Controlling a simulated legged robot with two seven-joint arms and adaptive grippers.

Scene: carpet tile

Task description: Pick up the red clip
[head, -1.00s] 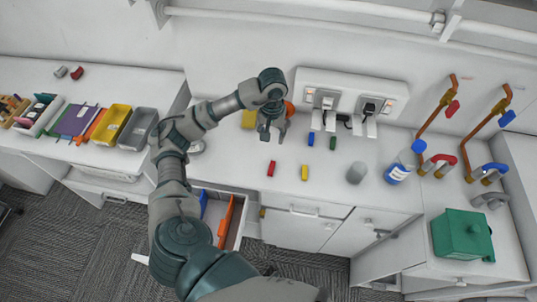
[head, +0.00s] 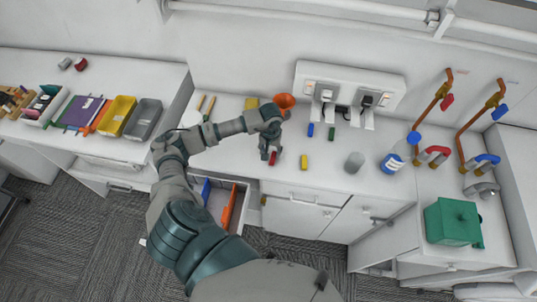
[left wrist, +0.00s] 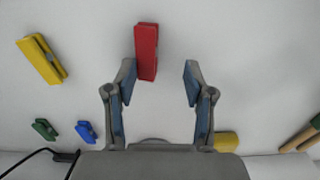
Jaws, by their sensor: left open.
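The red clip (head: 272,159) lies on the white counter, partly hidden by my left gripper (head: 269,150) in the head view. In the left wrist view the red clip (left wrist: 146,52) stands out just beyond the fingertips, nearer the left finger. My left gripper (left wrist: 157,80) is open and empty, its two fingers spread apart with blue pads facing inward. The near end of the clip reaches about level with the fingertips. I cannot tell the height of the fingers above the counter. My right gripper is not in view.
A yellow clip (head: 304,162), a blue clip (head: 310,129) and a green clip (head: 331,134) lie nearby. A grey cup (head: 354,162) and a blue-labelled bottle (head: 392,162) stand to the right. An open drawer (head: 243,208) is below the counter. An orange funnel (head: 284,100) is behind.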

